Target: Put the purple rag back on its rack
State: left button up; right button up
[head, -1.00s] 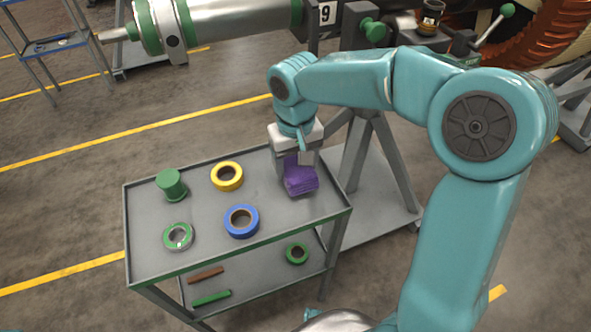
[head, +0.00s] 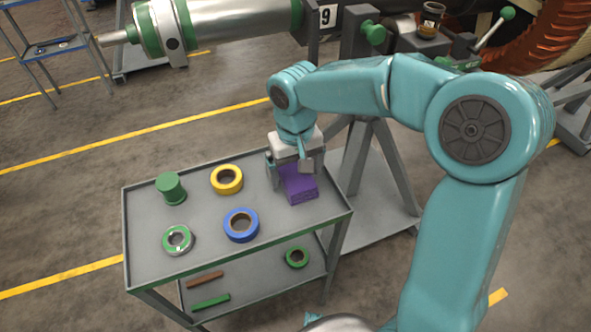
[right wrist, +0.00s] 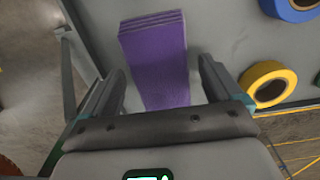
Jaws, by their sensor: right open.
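The purple rag (head: 299,187) is a folded, layered block lying on the top of the grey cart (head: 200,254), near its back right corner. My right gripper (head: 289,175) is open just above the rag's far end. In the right wrist view the rag (right wrist: 155,55) lies between the two spread fingers of the gripper (right wrist: 164,78), with a gap visible on both sides. The palm hides the rag's near end in that view. My left gripper is not in view. I cannot make out which thing is the rag's rack.
The cart top also holds a green spool (head: 171,188), a yellow tape roll (head: 227,180), a blue tape roll (head: 241,225) and a green-and-white roll (head: 178,240). The lower shelf carries a green roll (head: 297,257) and two bars. A grey stand leg (head: 377,170) rises close behind the cart.

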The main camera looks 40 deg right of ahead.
aim_at(296, 175)
notch_tip(296, 175, up, 11)
jog(key=p, duration=0.2)
jog(key=shift+r+p, duration=0.2)
jog(key=shift+p, duration=0.2)
